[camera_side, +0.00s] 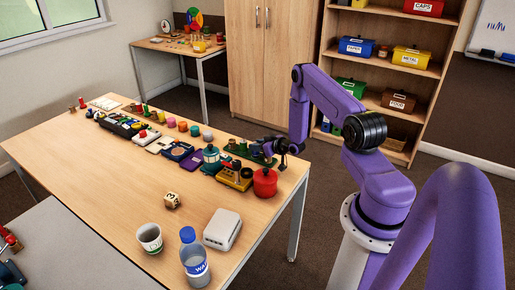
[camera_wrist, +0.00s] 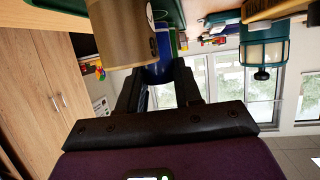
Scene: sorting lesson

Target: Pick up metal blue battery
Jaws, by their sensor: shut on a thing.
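In the wrist view, a dark blue cylinder (camera_wrist: 163,68), which looks like the metal blue battery, sits between the two black fingers of my gripper (camera_wrist: 160,80). My gripper is shut on it. In the side view my gripper (camera_side: 277,154) is low at the far right end of the table, beside the row of objects. The battery cannot be made out in that view.
A tan cylinder (camera_wrist: 123,38) stands close to my gripper. A teal lantern (camera_side: 211,160), a yellow device (camera_side: 233,178) and a red canister (camera_side: 265,183) stand nearby. A water bottle (camera_side: 193,258), cup (camera_side: 149,238) and white box (camera_side: 222,229) occupy the table's front.

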